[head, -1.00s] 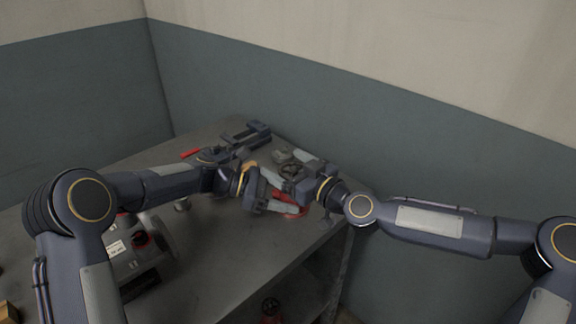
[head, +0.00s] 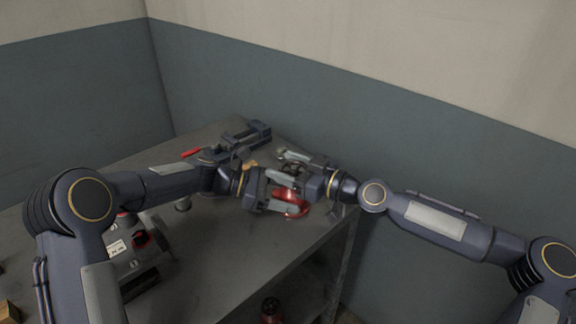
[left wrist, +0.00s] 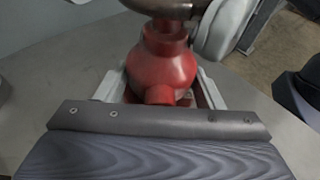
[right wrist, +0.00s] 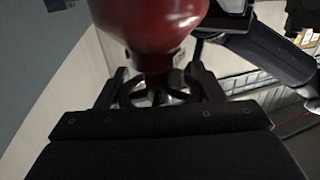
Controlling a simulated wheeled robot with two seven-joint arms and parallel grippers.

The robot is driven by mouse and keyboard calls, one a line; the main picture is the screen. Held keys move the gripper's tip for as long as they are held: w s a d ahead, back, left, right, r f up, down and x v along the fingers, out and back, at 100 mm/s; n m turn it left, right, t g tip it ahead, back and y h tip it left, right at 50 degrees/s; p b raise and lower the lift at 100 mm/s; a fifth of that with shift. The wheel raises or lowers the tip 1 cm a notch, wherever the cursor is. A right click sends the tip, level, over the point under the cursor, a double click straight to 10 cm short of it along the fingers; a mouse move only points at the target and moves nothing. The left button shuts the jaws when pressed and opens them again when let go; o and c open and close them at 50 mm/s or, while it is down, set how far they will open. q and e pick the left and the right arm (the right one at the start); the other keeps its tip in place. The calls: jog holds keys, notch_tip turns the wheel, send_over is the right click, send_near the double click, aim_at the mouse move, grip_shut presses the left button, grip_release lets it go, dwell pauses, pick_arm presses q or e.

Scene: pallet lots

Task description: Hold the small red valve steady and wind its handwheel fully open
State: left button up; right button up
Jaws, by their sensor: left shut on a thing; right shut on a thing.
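The small red valve (head: 291,196) is over the bench near its right end. Its round red body (left wrist: 165,68) fills the space between the fingers of my left gripper (head: 284,206) in the left wrist view. My left gripper is shut on this body. The dark handwheel (right wrist: 150,94) shows in the right wrist view between the fingers of my right gripper (head: 294,178), which is shut on it. The red body hangs at the top of that view (right wrist: 150,28). The fingers hide parts of the wheel and body. I cannot tell how far the wheel is turned.
A dark vice (head: 246,136) stands at the bench's back, near a red handle (head: 191,152). A grey box with red knobs (head: 130,250) is beside my left arm. A red item (head: 270,308) is on the lower shelf. The bench front (head: 220,265) is clear.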

jog(key=n+g+y, duration=0.1)
jog(key=g, duration=0.1)
jog(key=n+g+y, duration=0.1)
jog(key=n+g, duration=0.1)
jog(key=g, duration=0.1)
jog(key=shift+s+a+n+g, duration=0.1)
jog(key=shift+s+n+g, duration=0.1)
jog(key=shift+n+g, duration=0.1)
jog(key=n+g, duration=0.1)
jog(key=g, duration=0.1)
jog(key=n+g, duration=0.2)
jog(key=g, duration=0.1)
jog(key=shift+s+n+g, duration=0.25)
jog(key=shift+n+g, duration=0.05)
jog(key=shift+n, duration=0.1)
jog(key=n+g, duration=0.1)
jog(key=g, duration=0.1)
jog(key=n+g+h, duration=0.1)
jog(key=g, duration=0.1)
jog(key=n+g, duration=0.2)
jog(key=shift+s+h, duration=0.4)
jog(key=shift+s+d+n+g+h, duration=0.1)
jog(key=shift+n+g+h, duration=0.6)
jog(key=shift+g, duration=0.25)
jog(key=shift+s+d+n+g+h, duration=0.1)
jog(key=shift+n+g+h, duration=0.4)
jog(key=shift+n+g, duration=0.4)
jog(key=o, duration=1)
jog(key=shift+d+m, duration=0.1)
jog(key=shift+m, duration=0.2)
